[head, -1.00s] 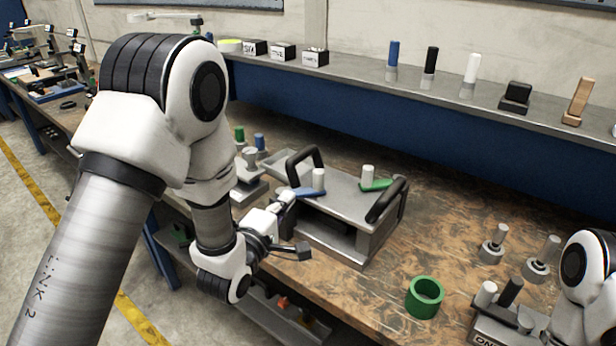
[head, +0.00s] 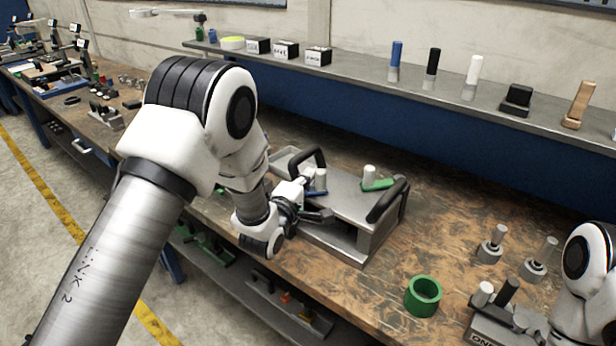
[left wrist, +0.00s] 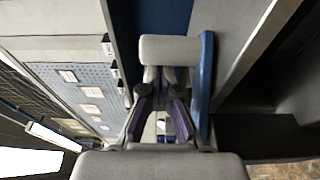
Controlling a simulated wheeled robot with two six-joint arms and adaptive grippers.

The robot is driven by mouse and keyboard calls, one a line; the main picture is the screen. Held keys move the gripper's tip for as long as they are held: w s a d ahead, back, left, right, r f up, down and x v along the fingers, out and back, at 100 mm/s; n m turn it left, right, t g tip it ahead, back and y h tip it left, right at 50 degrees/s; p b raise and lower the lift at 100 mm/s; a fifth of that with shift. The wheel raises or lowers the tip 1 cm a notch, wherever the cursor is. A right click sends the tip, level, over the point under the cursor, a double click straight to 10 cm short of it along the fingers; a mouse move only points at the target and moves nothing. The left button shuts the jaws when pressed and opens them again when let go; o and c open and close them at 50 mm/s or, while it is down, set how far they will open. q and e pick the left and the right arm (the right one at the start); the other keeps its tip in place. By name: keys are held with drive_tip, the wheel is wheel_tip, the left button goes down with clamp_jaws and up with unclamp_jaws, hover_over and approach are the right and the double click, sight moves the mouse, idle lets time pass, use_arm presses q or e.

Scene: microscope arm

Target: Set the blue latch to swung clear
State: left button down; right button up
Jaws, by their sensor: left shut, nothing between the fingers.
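The blue latch (head: 317,193) lies on the grey fixture box (head: 345,210), at the foot of a white post (head: 320,178). My left gripper (head: 303,188) is at the fixture's left end, right beside the post and latch, and partly hides the latch in the head view. In the left wrist view the latch (left wrist: 206,85) is a long blue bar running along the right of the white post (left wrist: 170,50). The shut, empty fingers (left wrist: 162,88) are just left of the bar; contact cannot be told. My right gripper is not in view.
A green latch (head: 377,185) with its own post and two black handles (head: 388,200) are on the fixture. A green ring (head: 423,296) and metal pegs (head: 491,245) stand to the right. A shelf (head: 450,93) runs behind. The bench between fixture and ring is clear.

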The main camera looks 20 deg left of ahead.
use_arm(q)
drive_tip(key=shift+s+d+m+h, duration=0.1)
drive_tip(key=shift+s+m+h, duration=0.15)
drive_tip(key=shift+m+h, duration=0.5)
drive_tip(key=h, duration=0.1)
drive_tip(key=m+g+h, duration=0.1)
drive_tip(key=shift+s+d+h, duration=0.15)
drive_tip(key=shift+s+h, duration=0.15)
drive_tip(key=shift+h, duration=0.05)
drive_tip(key=m+g+h, duration=0.1)
drive_tip(key=s+m+h, duration=0.1)
drive_tip(key=h, duration=0.1)
drive_tip(key=m+g+h, duration=0.1)
drive_tip(key=shift+s+d+r+m+g+h+p, duration=0.1)
drive_tip(key=shift+s+m+g+h+p, duration=0.2)
drive_tip(key=shift+m+p, duration=0.05)
drive_tip(key=s+m+g+h+p, duration=0.1)
drive_tip(key=m+g+h, duration=0.1)
drive_tip(key=m+g, duration=0.1)
drive_tip(key=s+m+g+h+p, duration=0.1)
drive_tip(key=s+m+g+h, duration=0.1)
drive_tip(key=m+g, duration=0.1)
drive_tip(key=s+a+m+g+h+p, duration=0.1)
drive_tip(key=m+g+h, duration=0.1)
drive_tip(key=g, duration=0.3)
drive_tip(key=shift+s+a+m+g+h+p, duration=0.1)
drive_tip(key=shift+s+m+g+h+p, duration=0.1)
drive_tip(key=shift+m+g+h+p, duration=0.15)
drive_tip(key=shift+s, duration=0.1)
